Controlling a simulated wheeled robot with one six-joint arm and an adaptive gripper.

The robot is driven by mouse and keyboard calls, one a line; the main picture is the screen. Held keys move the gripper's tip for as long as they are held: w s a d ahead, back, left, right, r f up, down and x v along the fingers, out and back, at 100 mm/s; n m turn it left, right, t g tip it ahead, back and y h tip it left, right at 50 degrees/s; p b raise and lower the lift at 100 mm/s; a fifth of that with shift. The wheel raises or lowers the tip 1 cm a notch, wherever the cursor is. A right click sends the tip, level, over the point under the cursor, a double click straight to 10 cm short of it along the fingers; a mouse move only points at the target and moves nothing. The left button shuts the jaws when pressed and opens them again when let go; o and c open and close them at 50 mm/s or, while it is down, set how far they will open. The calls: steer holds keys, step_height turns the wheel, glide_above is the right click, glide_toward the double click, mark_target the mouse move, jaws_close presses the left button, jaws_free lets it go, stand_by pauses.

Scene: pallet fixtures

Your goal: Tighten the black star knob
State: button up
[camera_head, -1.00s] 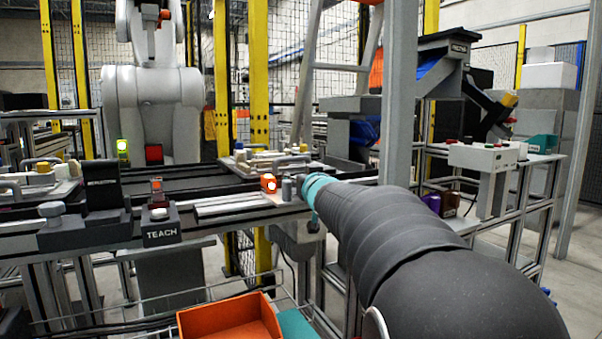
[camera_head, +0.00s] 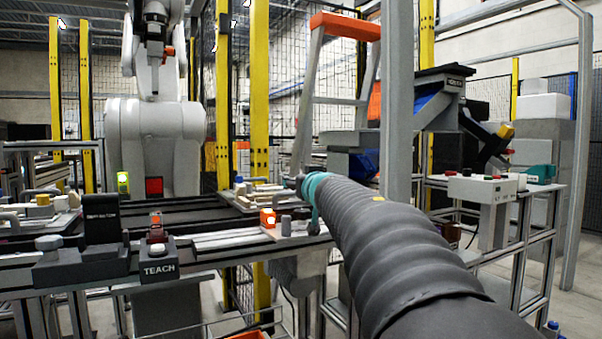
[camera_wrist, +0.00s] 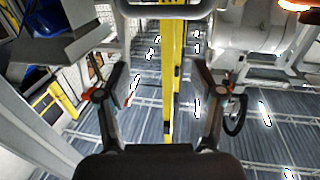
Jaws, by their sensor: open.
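I cannot make out a black star knob in either view. In the head view a pallet fixture (camera_head: 243,203) with several small parts sits on the conveyor, just left of my arm's end. Another fixture (camera_head: 62,222) sits at the left. My gripper (camera_wrist: 160,85) shows in the wrist view with its two fingers spread apart and nothing between them. In that view the far scene appears upside down, with the striped ceiling low in the picture. In the head view the gripper is mostly hidden behind my arm's end.
The TEACH box (camera_head: 158,262) and a dark block with a grey knob (camera_head: 50,252) stand at the conveyor's front left. A glowing orange block (camera_head: 268,217) is by the fixture. A ladder (camera_head: 345,28) and post (camera_head: 396,110) stand behind my arm. A control box (camera_head: 482,187) is at right.

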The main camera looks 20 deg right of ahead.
steer(key=shift+r, duration=1.15)
